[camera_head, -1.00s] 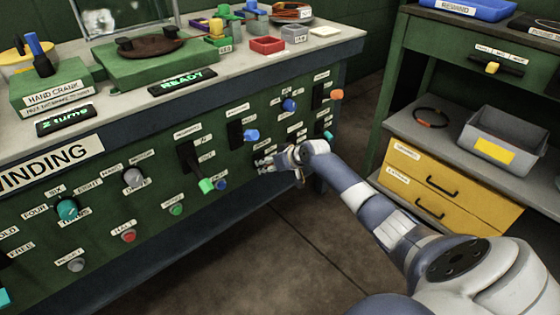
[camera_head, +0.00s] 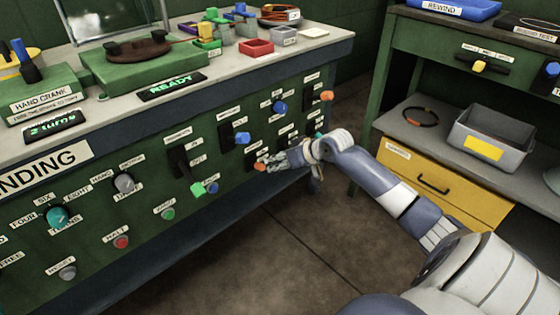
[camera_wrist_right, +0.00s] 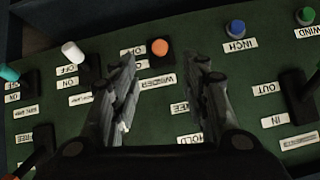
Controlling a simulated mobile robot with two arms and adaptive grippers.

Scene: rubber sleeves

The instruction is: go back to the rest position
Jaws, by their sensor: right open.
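My right gripper (camera_head: 276,163) is in front of the green control panel (camera_head: 215,140) of the winding bench in the head view, near its right part. In the right wrist view the right gripper (camera_wrist_right: 165,90) has its two fingers apart with nothing between them. An orange knob (camera_wrist_right: 160,47) shows just beyond the fingertips, apart from them; it also shows left of the gripper in the head view (camera_head: 259,167). My right arm reaches in from the lower right. My left gripper is not in view.
The bench top (camera_head: 225,80) holds a hand crank block and coloured parts. A side bench with a grey bin (camera_head: 492,140) and yellow drawers (camera_head: 425,183) stands at the right, near my arm. The floor (camera_head: 300,235) between the benches is clear.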

